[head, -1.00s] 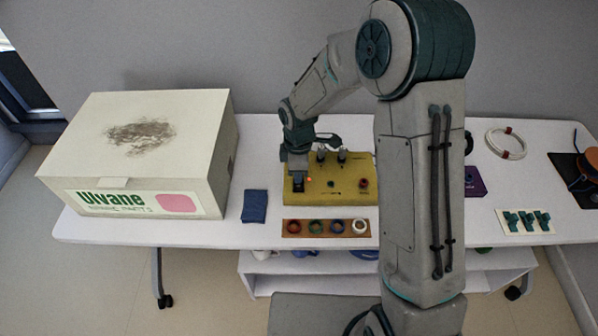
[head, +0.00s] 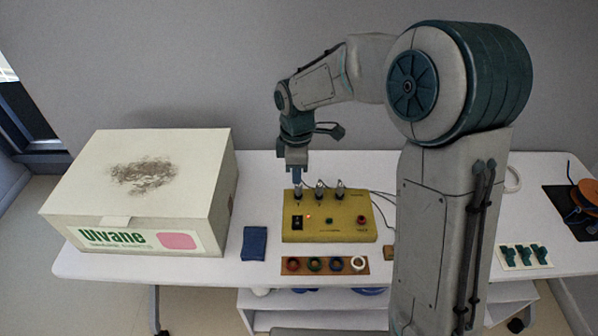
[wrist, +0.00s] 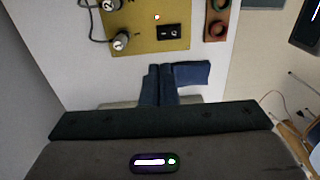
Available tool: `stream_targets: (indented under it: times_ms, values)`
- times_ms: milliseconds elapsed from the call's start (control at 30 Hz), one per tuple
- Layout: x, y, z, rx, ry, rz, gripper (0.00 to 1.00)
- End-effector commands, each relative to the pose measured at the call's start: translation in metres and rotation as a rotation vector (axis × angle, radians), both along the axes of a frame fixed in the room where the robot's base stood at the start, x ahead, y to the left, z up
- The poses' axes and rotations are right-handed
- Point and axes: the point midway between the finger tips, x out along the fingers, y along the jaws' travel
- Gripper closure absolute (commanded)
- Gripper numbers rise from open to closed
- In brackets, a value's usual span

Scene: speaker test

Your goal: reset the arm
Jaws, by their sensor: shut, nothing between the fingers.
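My gripper (head: 297,180) is shut and empty, its fingers pointing down at the upper left of the yellow speaker test box (head: 350,229). It looks raised above the box; the exact gap cannot be told. In the wrist view the shut blue fingers (wrist: 159,72) stand below the yellow box (wrist: 145,30), with nothing held. The box bears a black switch (head: 297,222), a small lit orange lamp, a green button, a red knob and several grey posts along its back. My arm is bent, its large upper joint at the right.
A large white carton (head: 140,195) stands at the left. A folded blue cloth (head: 254,243) lies beside the yellow box. A wooden strip (head: 325,266) with several coloured rings lies in front. Green clips on a white card (head: 524,256) and an orange reel (head: 588,192) are at the right.

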Motion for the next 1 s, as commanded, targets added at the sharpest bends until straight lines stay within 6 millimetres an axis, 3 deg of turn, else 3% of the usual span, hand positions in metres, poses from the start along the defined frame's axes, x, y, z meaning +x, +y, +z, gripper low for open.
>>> stream_targets:
  times_ms: [267, 467, 700, 1000]
  values:
    - [-0.002, -0.005, 0.007, -0.003, -0.007, -0.025, 1.00]
    - [-0.023, -0.043, 0.037, -0.026, -0.063, -0.268, 1.00]
    - [-0.074, -0.104, 0.075, -0.018, -0.151, -0.729, 1.00]
    - [-0.148, -0.161, 0.094, 0.077, -0.220, -1.294, 1.00]
